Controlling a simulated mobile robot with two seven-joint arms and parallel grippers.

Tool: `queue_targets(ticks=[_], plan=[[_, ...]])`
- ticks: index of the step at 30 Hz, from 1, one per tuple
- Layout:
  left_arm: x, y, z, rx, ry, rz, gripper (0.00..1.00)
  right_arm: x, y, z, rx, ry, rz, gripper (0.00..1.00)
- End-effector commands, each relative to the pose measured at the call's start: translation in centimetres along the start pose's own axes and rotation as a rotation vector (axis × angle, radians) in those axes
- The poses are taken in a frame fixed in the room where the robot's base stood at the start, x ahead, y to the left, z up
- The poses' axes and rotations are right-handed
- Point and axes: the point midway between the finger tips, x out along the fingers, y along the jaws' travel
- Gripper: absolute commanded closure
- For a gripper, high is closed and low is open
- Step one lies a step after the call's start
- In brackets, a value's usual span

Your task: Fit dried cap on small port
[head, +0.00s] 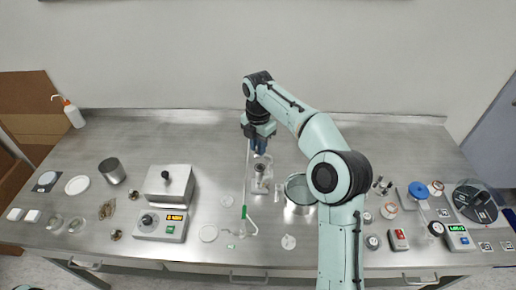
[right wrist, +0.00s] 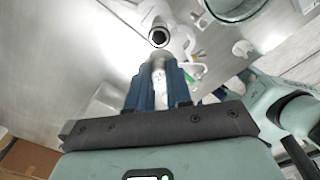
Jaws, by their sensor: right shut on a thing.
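My right gripper (head: 260,153) is over the middle of the bench, just above a clear glass vessel (head: 261,185). In the right wrist view its blue fingers (right wrist: 160,85) are shut on a small whitish piece, which looks like the dried cap (right wrist: 158,64). Just beyond the piece is a dark round opening with a pale rim, which looks like the small port (right wrist: 159,38). The piece is close to the opening; I cannot tell whether they touch. The fingers hide part of the piece.
A metal pot (head: 298,194) stands right of the vessel, close to my right arm. A green-marked tube (head: 244,212) runs at its left. A hotplate-like device (head: 161,224) and a metal box (head: 168,187) stand further left. The back of the bench is clear.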

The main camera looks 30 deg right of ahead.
Motion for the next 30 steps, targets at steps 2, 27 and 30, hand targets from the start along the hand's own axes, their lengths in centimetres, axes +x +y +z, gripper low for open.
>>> queue_targets(ticks=[2,27,30], plan=[[-0.1,0.1,-0.2,0.0,0.002,0.0,0.58,0.0,0.2,0.3,0.0,-0.001,0.001,1.0],[0.6,-0.5,0.7,-0.003,-0.008,-0.003,0.58,6.0,0.2,0.4,0.0,0.0,-0.002,1.0],[0.6,-0.5,0.7,-0.004,-0.009,-0.003,0.58,6.3,0.2,0.4,0.0,-0.001,-0.001,1.0]])
